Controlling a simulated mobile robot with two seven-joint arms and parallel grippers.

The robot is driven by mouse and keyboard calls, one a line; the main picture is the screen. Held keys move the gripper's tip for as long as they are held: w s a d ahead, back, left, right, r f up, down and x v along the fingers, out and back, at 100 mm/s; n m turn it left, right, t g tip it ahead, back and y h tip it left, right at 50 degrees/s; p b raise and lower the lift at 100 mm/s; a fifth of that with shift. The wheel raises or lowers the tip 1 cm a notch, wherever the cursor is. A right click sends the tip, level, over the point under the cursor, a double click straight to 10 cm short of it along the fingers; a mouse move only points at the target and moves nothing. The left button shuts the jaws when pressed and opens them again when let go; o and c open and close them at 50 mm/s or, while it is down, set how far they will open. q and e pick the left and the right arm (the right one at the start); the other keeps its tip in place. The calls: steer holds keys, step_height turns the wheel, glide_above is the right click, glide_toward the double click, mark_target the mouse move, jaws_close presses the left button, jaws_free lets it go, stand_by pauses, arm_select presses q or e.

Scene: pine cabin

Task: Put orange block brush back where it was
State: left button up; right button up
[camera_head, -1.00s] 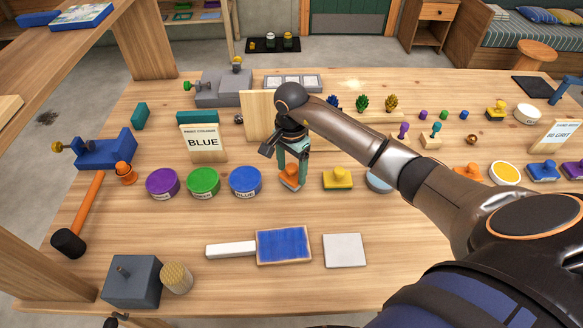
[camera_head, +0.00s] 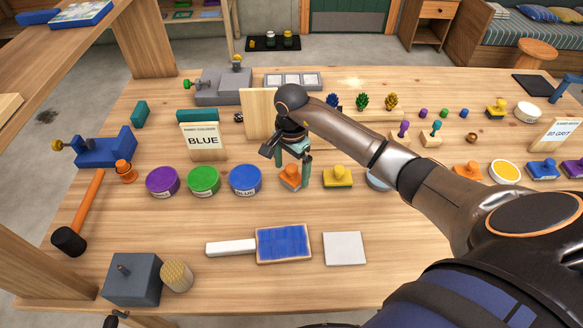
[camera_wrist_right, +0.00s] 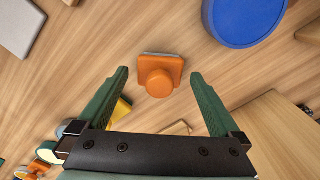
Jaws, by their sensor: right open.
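The orange block brush (camera_head: 290,177) rests on the table between the blue paint tub and the yellow block brush. In the right wrist view the orange block brush (camera_wrist_right: 158,77) lies just beyond the open fingertips, its round knob facing the camera. My right gripper (camera_head: 292,171) is open around and just above the brush, with a finger showing on either side of it. It also shows with its green fingers spread apart in the right wrist view (camera_wrist_right: 158,82).
The blue tub (camera_head: 245,181) stands close left of the brush, and the yellow block brush (camera_head: 338,177) close right. A wooden board (camera_head: 260,114) stands behind. A blue pad with a white handle (camera_head: 284,243) and a pale square (camera_head: 344,248) lie in front, with bare table between.

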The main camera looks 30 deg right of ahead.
mark_target(292, 168)
step_height(292, 168, up, 12)
steer(key=b, duration=0.1)
steer(key=shift+r, duration=0.15)
stand_by(0.6)
